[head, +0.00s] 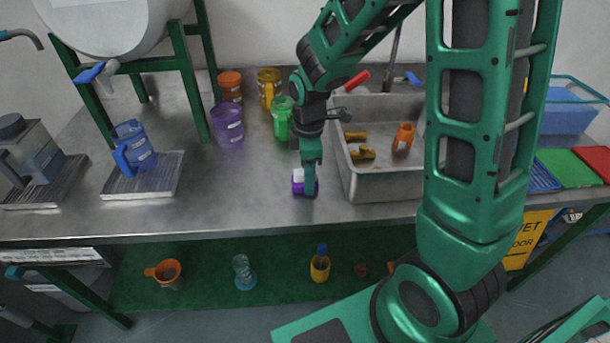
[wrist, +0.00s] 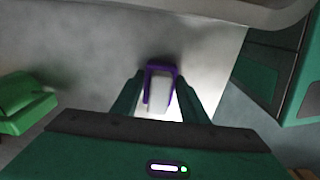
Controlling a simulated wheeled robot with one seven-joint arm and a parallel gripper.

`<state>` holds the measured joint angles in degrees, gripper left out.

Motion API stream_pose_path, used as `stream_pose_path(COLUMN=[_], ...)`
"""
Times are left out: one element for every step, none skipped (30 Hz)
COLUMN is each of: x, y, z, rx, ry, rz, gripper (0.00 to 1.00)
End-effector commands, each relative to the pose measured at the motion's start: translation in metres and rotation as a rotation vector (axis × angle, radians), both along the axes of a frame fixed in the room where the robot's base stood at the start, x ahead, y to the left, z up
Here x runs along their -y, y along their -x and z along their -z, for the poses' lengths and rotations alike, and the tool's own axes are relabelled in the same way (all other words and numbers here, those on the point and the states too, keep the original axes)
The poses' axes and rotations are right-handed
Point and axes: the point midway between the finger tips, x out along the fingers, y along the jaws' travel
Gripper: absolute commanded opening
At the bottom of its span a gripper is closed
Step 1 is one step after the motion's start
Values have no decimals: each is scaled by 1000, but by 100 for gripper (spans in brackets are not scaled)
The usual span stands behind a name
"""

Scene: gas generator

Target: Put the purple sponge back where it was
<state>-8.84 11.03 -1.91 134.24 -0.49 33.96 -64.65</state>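The purple sponge (head: 298,187), with a white part, is at the end of my gripper (head: 309,186), low over the metal counter (head: 250,205) near its front edge. A finger hides part of it in the head view. In the wrist view the sponge (wrist: 160,91) sits between the two fingertips of my gripper (wrist: 161,78), which appear to press on its sides. I cannot tell whether it touches the counter.
A grey sink tub (head: 385,183) with yellow and orange pieces stands close right of my gripper. Purple (head: 227,127), green (head: 282,118) and yellow (head: 268,86) mugs stand behind. A blue jug (head: 133,147) is left. The counter between is clear.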

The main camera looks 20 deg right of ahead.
Motion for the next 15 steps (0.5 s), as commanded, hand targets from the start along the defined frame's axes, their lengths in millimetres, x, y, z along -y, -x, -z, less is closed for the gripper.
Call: stream_pose_path(x=[0,0,0,0,0,0,0,-1,-1,-1,-1,-1,-1,-1,-1], y=[0,0,0,0,0,0,0,0,0,0,0,0,0,-1,-1], z=[0,0,0,0,0,0,0,0,-1,-1,-2,-3,-5,-8,-13], rx=[0,0,0,0,0,0,0,0,0,0,0,1,1,2,4], ry=[0,0,0,0,0,0,0,0,0,0,0,0,-1,0,-1], rz=[0,0,0,0,0,0,-1,-1,-1,-1,-1,-1,-1,-1,-1], gripper=[53,55,55,55,55,55,55,55,55,55,55,55,55,55,55])
